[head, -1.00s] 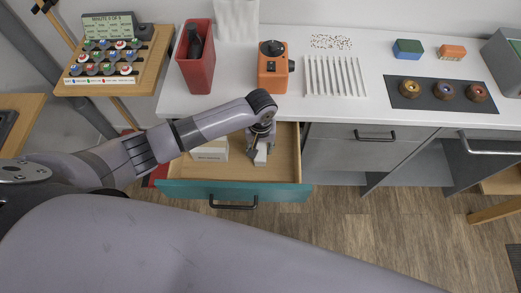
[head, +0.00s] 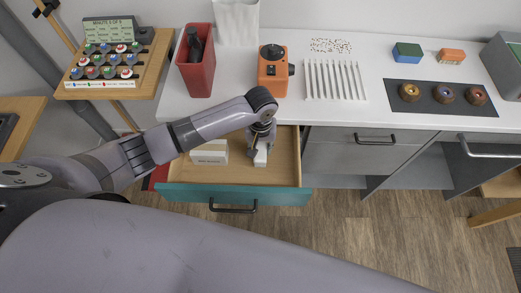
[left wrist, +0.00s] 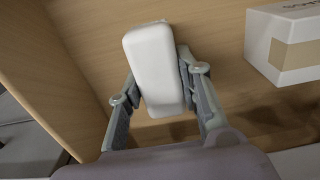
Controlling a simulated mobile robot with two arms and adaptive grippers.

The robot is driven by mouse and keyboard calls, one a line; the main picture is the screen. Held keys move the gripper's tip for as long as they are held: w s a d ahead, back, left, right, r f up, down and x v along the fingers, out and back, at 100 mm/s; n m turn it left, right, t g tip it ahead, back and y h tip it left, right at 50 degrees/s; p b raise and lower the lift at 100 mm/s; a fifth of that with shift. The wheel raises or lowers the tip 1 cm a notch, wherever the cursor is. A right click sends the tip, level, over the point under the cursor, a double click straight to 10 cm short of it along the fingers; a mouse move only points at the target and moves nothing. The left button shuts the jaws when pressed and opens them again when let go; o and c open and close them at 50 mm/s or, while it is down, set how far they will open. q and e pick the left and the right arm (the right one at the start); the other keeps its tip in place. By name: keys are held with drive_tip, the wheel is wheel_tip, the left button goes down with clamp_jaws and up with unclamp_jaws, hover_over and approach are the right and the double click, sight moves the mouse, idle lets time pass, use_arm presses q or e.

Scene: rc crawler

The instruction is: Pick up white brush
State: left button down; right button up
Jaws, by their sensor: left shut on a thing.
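The white brush (head: 260,158) is a small white block inside the open drawer (head: 281,178). In the left wrist view the brush (left wrist: 155,65) shows as a rounded white block between the two fingers. My left gripper (head: 261,147) reaches down into the drawer from above. In the left wrist view the left gripper (left wrist: 160,95) is shut on the brush, one finger on each side. I cannot tell whether the brush still touches the drawer floor. The brush's underside is hidden. My right gripper is not in view.
A white and tan box (head: 211,152) lies in the drawer left of the brush and shows in the left wrist view (left wrist: 288,45). The drawer's teal front (head: 180,193) stands out from the counter. Above are a red bin (head: 197,75) and an orange device (head: 272,75).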

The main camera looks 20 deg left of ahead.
sight(260, 147)
use_arm(q)
wheel_tip(260, 147, up, 18)
idle(0.4)
